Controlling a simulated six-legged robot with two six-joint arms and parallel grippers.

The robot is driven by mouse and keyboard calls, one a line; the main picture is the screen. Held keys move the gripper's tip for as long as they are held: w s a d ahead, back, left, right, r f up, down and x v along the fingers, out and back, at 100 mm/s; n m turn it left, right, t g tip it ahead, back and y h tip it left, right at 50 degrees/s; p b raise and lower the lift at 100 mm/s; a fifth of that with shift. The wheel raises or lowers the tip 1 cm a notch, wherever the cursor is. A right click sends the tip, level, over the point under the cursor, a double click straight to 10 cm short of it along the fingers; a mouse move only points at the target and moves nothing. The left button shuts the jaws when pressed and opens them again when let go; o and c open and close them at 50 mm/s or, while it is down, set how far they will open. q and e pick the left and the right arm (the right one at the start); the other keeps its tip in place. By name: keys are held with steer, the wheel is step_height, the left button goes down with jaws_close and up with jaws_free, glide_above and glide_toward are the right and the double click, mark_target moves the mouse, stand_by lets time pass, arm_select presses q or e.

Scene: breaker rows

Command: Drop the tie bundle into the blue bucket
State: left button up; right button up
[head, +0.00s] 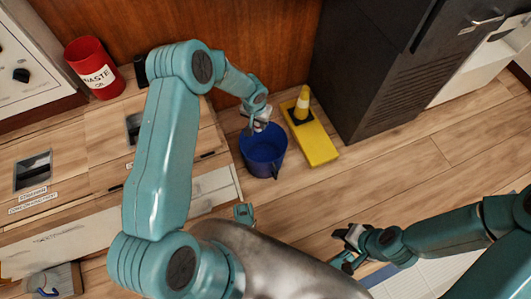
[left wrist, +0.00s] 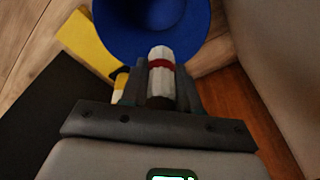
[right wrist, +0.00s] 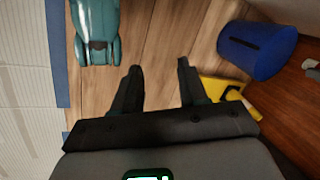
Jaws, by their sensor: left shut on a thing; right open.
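The tie bundle (left wrist: 161,72), pale with a dark red band, is held between the fingers of my left gripper (left wrist: 163,68). In the head view my left gripper (head: 258,120) is at the far edge of the blue bucket (head: 264,150), above it. In the left wrist view the bucket (left wrist: 120,35) lies beyond the bundle, with its opening facing the camera. The bundle's lower end is hidden by the gripper. My right gripper (head: 346,245) is open and empty; the right wrist view shows bare floor between its fingers (right wrist: 158,70).
A red waste bin (head: 95,68) stands on the wooden cabinet at left. The floor between the bucket and my right gripper is clear.

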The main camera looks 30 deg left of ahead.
arm_select(q)
step_height(320, 180, down, 4)
steer(key=shift+f+b, duration=0.25)
steer(key=shift+b, duration=0.95)
steer(key=shift+f, duration=0.4)
arm_select(e)
steer(key=f, duration=0.1)
steer(key=w+f, duration=0.1)
steer(key=f, duration=0.1)
steer(key=shift+w+d+t, duration=0.15)
steer(key=shift+d+t, duration=0.05)
steer(key=shift+t, duration=0.1)
arm_select(q)
steer(key=shift+r, duration=0.1)
steer(key=o, duration=1.1)
step_height(320, 180, up, 16)
steer(key=s+p, duration=0.2)
steer(key=p, duration=0.3)
steer(key=shift+s+p, duration=0.2)
steer(key=shift+p, duration=0.2)
arm_select(e)
step_height(320, 180, up, 6)
steer(key=s+a, duration=0.1)
steer(key=s, duration=0.1)
steer(key=shift+f+g, duration=0.15)
steer(key=shift+g, duration=0.25)
